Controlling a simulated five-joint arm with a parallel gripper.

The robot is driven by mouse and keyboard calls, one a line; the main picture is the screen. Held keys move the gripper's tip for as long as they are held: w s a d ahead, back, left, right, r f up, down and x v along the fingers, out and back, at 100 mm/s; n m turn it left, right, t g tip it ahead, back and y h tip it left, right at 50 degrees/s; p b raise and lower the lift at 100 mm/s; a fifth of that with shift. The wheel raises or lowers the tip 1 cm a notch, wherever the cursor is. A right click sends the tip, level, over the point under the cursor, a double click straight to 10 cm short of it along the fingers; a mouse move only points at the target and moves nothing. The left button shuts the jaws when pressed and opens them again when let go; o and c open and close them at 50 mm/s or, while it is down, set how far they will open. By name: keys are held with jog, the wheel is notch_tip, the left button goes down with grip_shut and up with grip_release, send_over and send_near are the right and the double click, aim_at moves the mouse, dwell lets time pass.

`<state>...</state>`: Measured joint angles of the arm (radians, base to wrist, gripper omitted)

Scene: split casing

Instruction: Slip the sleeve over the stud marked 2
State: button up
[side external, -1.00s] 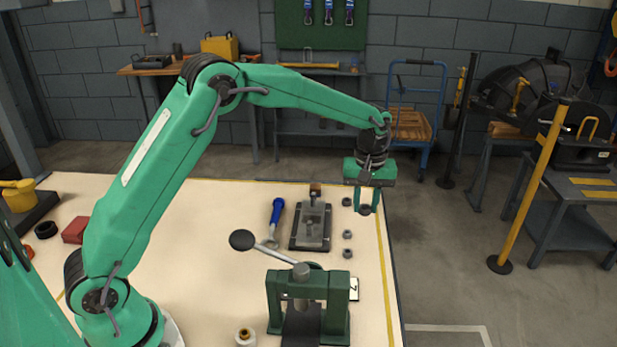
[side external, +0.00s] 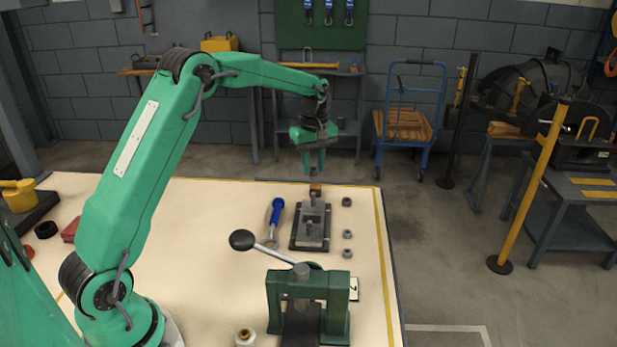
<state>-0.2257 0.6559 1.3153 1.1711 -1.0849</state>
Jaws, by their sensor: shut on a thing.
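My gripper (side external: 314,162) is in the air above the far part of the table, just behind and above the grey casing. It is shut on a small dark grey ring-like part, the sleeve (side external: 312,171), which shows at the fingertips. The grey casing (side external: 313,228) sits on a dark base plate, with short upright posts on top. I cannot tell which post is the stud marked 2. A white card (side external: 354,289) with a dark figure stands beside the green press; the figure is too small to read surely.
Several small grey rings, one of them here (side external: 347,234), lie in a row right of the casing. A blue-handled tool (side external: 275,218) lies to its left. A green lever press (side external: 308,300) stands in front, its lever reaching left. The table's right strip is clear.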

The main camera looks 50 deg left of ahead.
aim_at(313, 193)
jog(key=shift+f, duration=0.1)
jog(key=shift+f, duration=2.6)
jog(key=shift+f, duration=2.5)
jog(key=o, duration=1.1)
jog(key=shift+c, duration=0.2)
jog(key=shift+r, duration=4.75)
jog(key=shift+r, duration=0.1)
notch_tip(313, 193, up, 8)
jog(key=shift+f, duration=0.2)
